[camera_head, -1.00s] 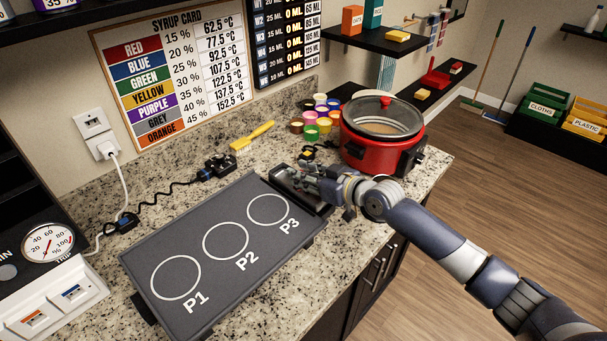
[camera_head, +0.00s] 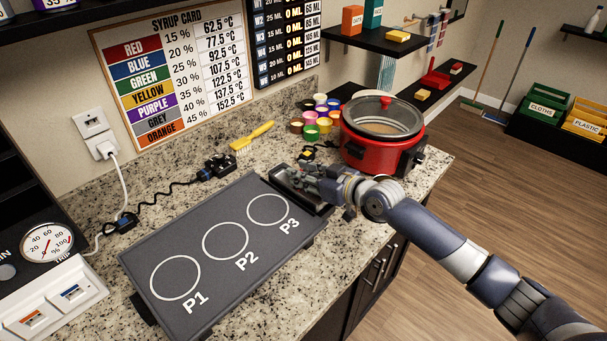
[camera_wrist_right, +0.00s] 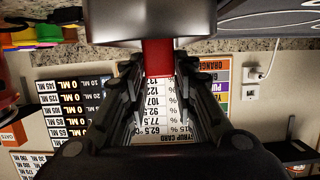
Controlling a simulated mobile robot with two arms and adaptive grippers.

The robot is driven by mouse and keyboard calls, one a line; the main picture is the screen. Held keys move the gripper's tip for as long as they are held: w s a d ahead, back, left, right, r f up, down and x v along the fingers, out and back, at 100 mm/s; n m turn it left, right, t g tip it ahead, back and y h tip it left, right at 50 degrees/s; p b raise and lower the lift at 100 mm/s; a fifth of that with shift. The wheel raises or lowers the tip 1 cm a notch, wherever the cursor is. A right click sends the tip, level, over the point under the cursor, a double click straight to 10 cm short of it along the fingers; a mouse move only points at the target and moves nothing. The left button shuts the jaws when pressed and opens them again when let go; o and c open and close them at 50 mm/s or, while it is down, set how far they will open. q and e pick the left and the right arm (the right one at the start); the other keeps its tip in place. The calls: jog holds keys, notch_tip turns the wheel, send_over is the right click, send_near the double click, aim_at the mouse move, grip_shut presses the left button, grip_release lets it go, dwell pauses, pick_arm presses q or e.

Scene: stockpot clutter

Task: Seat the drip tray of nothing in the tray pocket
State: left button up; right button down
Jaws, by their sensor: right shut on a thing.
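The drip tray (camera_head: 283,181) is a dark, narrow tray at the right end of the grey griddle (camera_head: 222,268), beside circle P3. My right gripper (camera_head: 312,180) is over the tray's outer side. In the right wrist view, my right gripper (camera_wrist_right: 158,80) is shut on a red tab (camera_wrist_right: 157,58) that meets the grey tray body (camera_wrist_right: 150,22). The tray pocket is hidden by the tray and gripper, so I cannot tell whether the tray is fully seated. My left gripper is not in view.
A red pot (camera_head: 372,150) with a glass lid stands just behind my right gripper. Several coloured cups (camera_head: 311,131) and a yellow brush (camera_head: 252,136) lie near the wall. A black cable (camera_head: 165,192) runs behind the griddle. The counter's front edge is close to my right arm.

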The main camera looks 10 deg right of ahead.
aim_at(304, 194)
jog(key=shift+f+b, duration=1.5)
jog(key=shift+f, duration=0.15)
jog(key=shift+r, duration=0.1)
jog(key=c, duration=1.2)
grip_release()
jog(key=shift+c, duration=0.2)
jog(key=shift+s, duration=0.15)
jog(key=v, duration=1.1)
jog(key=shift+s+d+r, duration=0.15)
jog(key=shift+s+d, duration=0.1)
jog(key=shift+d, duration=0.05)
